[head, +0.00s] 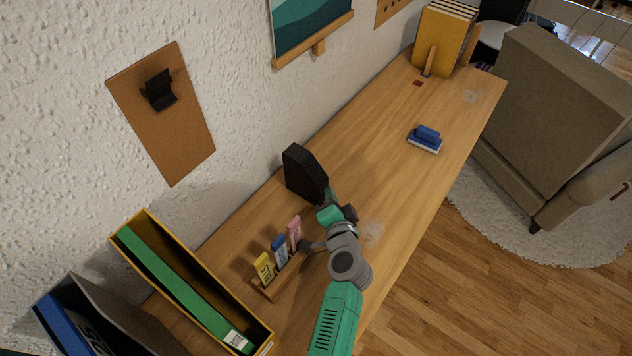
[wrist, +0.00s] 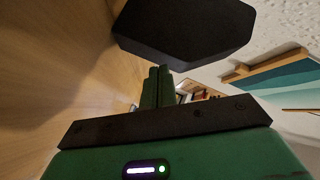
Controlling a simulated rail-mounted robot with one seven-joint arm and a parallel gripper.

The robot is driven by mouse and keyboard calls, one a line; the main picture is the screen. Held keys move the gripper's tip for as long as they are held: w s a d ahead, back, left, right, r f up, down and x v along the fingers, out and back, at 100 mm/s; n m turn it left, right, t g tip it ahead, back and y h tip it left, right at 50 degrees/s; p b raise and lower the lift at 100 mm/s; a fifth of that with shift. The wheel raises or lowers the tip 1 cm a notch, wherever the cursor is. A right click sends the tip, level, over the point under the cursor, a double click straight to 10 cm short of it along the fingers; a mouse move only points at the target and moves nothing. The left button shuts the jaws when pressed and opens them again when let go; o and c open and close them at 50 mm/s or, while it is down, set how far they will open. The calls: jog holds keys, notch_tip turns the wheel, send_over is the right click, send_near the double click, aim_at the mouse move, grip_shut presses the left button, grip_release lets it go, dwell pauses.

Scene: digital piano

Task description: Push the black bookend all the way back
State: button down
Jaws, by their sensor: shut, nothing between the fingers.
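The black bookend (head: 304,174) stands upright on the wooden shelf top (head: 400,130), near the wall. In the wrist view the bookend (wrist: 185,28) fills the upper middle, just beyond the fingertips. My gripper (head: 330,195) is at the bookend's lower right side in the head view, low over the wood. Its green fingers are together in the wrist view (wrist: 157,85), with nothing between them. The fingertips are at or very near the bookend; I cannot tell if they touch. The bookend's foot is partly hidden by my gripper.
A wooden holder (head: 270,292) with yellow, blue and pink packs stands close to my wrist. A yellow file box (head: 190,290) is at lower left. Bare wood lies between.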

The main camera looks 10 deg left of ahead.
jog(key=shift+w+a, duration=0.2)
jog(key=shift+a, duration=0.45)
dwell(0.3)
jog(key=shift+d, duration=0.1)
jog(key=shift+s+d+b, duration=0.15)
jog(key=shift+s+d, duration=0.15)
jog(key=shift+d, duration=0.45)
jog(key=shift+s+d+b, duration=0.15)
jog(key=shift+s+d, duration=0.2)
jog(key=shift+d, duration=0.35)
jog(key=shift+s+d+b, duration=0.15)
jog(key=shift+s+d, duration=0.15)
jog(key=shift+d, duration=0.45)
